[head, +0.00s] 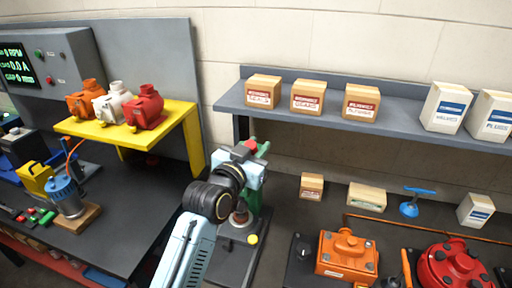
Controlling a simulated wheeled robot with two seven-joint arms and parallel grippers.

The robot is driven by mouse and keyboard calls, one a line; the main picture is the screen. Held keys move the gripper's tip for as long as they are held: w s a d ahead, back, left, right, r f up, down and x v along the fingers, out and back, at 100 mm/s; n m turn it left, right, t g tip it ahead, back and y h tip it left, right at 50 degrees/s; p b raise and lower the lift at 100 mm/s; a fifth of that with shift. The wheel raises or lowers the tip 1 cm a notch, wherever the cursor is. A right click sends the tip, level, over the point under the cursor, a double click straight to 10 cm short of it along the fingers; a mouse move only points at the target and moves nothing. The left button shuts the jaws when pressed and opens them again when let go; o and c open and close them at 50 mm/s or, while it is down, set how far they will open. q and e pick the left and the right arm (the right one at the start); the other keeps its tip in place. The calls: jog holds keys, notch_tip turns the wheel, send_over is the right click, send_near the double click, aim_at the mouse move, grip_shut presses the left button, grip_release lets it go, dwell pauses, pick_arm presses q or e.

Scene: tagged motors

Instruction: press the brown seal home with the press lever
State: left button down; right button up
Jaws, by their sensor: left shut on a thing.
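The green press (253,200) stands on a dark base at the centre of the picture, partly hidden behind my left arm. My left gripper (249,150) is at the top of the press, shut on the press lever, whose red knob (250,145) shows at the fingers. Most of the lever is hidden by the gripper. Under the press head a small round part with a reddish-brown top (240,216) shows; I cannot tell for sure whether it is the brown seal or how deep it sits. My right gripper is not in view.
A yellow stand (178,117) with orange, white and red motors is at left. A blue motor (67,196) sits on the left bench. A shelf (232,100) with several boxes runs above the right bench. Orange and red housings (347,255) stand at lower right. A yellow button (252,239) is on the press base.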

pick_arm(q)
jog(key=shift+f, duration=0.1)
jog(key=s+a+f+m+t+h+b, duration=0.1)
jog(key=s+f+t+b, duration=0.4)
jog(key=b, duration=1)
jog(key=shift+s+a+f+m+t+h, duration=0.15)
jog(key=shift+s+f+m+t+h, duration=0.15)
jog(key=shift+s+m+t+h, duration=0.65)
jog(key=shift+w+n+g+h, duration=0.15)
jog(key=shift+n+g+h, duration=0.3)
jog(key=c, duration=1.2)
grip_release()
jog(key=b+v, duration=0.2)
jog(key=v, duration=1.1)
jog(key=shift+s+b, duration=0.25)
jog(key=shift+b, duration=0.15)
